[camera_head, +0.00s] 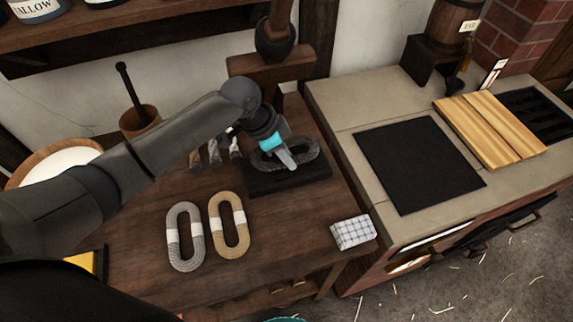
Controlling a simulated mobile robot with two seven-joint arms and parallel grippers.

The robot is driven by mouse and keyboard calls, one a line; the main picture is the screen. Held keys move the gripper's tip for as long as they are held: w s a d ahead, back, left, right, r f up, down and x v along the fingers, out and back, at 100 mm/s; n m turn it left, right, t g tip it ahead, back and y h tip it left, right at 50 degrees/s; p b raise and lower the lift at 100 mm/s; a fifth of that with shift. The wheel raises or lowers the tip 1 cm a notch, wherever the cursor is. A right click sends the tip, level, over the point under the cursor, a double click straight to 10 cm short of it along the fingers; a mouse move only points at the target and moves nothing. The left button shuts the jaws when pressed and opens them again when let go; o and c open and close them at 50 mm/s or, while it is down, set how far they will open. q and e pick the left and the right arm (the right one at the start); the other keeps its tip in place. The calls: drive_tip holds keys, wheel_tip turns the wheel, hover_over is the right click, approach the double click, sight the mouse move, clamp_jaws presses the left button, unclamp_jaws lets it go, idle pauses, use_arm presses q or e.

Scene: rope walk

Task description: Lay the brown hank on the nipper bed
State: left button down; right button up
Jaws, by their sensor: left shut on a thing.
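My left gripper (289,163) reaches over the table from the left and is shut on a dark grey hank (308,148). This hank is at the black slab (318,175), which looks like the nipper bed. I cannot tell whether it rests on the slab or hangs just above it. A tan-brown hank (241,239) with white bands lies on the table in front of the slab. A light grey hank (172,252) lies to its left. Both are apart from the gripper. My right gripper is not in view.
A checked cloth bundle (354,232) sits at the table's right edge. A stone counter (345,100) with a black plate (418,165) and a wooden board (490,130) stands to the right. A mortar (139,120) and a white-filled bowl (55,165) stand left.

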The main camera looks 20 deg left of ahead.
use_arm(q)
wheel_tip(320, 180, down, 4)
drive_tip(key=shift+r+b, duration=0.1)
drive_tip(key=shift+b, duration=0.2)
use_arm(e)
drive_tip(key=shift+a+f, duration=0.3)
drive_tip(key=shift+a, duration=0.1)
use_arm(q)
drive_tip(key=c, duration=0.7)
unclamp_jaws()
drive_tip(key=shift+o, duration=0.2)
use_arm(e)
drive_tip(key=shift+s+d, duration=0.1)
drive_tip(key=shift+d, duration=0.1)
use_arm(q)
drive_tip(key=shift+a+r, duration=0.1)
drive_tip(key=shift+r, duration=0.2)
drive_tip(key=p+v, duration=0.2)
drive_tip(key=v, duration=0.9)
drive_tip(key=shift+s+a+r, duration=0.1)
drive_tip(key=shift+s+r, duration=0.1)
drive_tip(key=shift+r, duration=0.05)
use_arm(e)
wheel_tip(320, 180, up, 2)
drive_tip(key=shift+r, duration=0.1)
